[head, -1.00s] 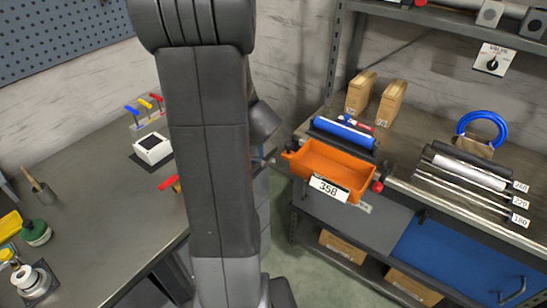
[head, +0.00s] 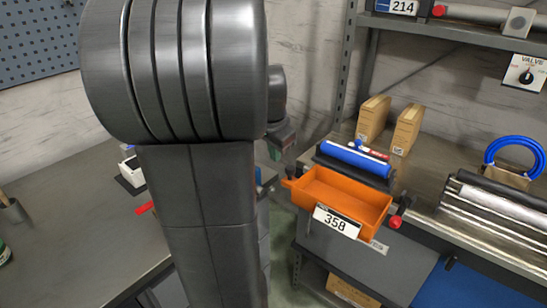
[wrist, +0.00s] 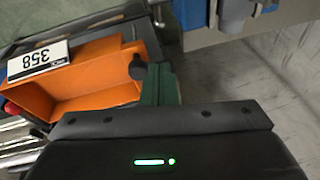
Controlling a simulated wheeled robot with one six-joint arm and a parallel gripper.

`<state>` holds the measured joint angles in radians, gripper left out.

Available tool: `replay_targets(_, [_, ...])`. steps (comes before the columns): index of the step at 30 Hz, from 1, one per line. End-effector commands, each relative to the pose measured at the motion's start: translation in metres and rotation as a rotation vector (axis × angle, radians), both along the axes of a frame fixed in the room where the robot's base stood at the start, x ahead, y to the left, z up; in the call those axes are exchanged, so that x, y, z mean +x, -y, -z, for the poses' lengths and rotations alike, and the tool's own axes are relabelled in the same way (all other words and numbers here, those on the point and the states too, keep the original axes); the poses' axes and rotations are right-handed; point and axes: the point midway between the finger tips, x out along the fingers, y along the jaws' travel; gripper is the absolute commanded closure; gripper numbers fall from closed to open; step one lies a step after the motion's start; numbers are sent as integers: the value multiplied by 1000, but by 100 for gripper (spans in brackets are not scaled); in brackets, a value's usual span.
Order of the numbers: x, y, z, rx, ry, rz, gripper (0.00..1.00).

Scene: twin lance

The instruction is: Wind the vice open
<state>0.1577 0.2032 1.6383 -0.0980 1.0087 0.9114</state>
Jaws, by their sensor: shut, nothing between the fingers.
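I cannot make out the vice clearly in either view. A blue and grey piece (wrist: 226,12) at the top of the wrist view may be part of it. A small blue-grey part (head: 265,177) at the right end of the left bench, partly behind my arm, may be the same. My gripper (wrist: 160,72) shows dark green fingers, shut and empty, in front of the orange tray in the wrist view. In the head view it is mostly hidden behind my arm. A dark round knob (wrist: 137,68) appears beside the fingers; what it belongs to is unclear.
An orange tray (head: 313,196) labelled 358 sits at the right bench's front edge, with a blue roller (head: 355,157) behind it. Two cardboard boxes (head: 373,119) and a blue hose ring (head: 515,150) stand farther back. A floor gap separates the benches.

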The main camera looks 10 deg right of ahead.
Motion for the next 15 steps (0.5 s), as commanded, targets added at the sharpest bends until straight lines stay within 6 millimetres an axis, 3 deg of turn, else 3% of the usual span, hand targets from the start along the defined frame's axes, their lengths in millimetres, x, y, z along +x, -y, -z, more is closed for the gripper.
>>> replay_targets(9, [18,8,69,2,-5,0,100])
replay_targets(15, [15,-6,93,1,-1,-3,100])
